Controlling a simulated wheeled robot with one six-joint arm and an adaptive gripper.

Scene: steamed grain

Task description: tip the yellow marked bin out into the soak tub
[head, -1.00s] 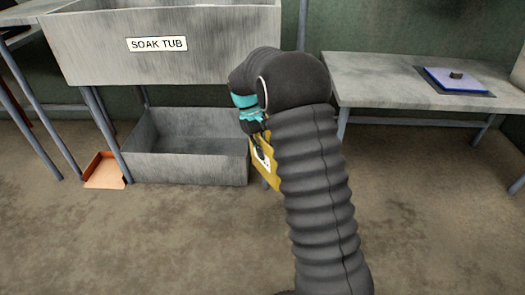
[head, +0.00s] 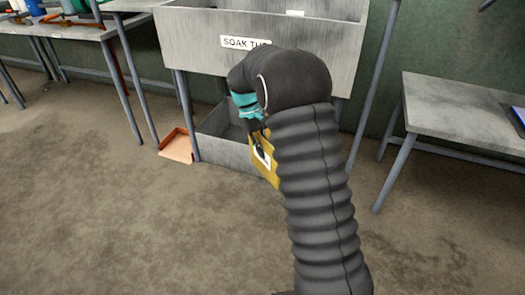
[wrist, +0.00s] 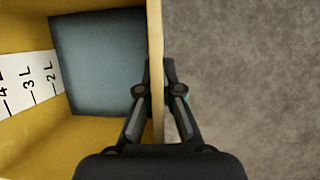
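The yellow bin (head: 266,165) hangs from my gripper (head: 257,137), mostly hidden behind my arm in the head view. In the wrist view, my gripper (wrist: 164,90) is shut on the wall of the yellow bin (wrist: 155,40), one finger inside and one outside. Inside the bin are a white scale marked 2 L, 3 L, 4 L and a flat blue-grey surface; I cannot tell if that is contents or the floor. The grey soak tub (head: 195,42), labelled SOAK TUB, stands raised on legs behind my arm, higher than the bin.
A grey trough (head: 222,140) sits on the floor under the tub. An orange tray (head: 176,146) lies left of it. A bench (head: 465,112) stands at right and a cluttered table (head: 60,32) at far left. The floor in front is clear.

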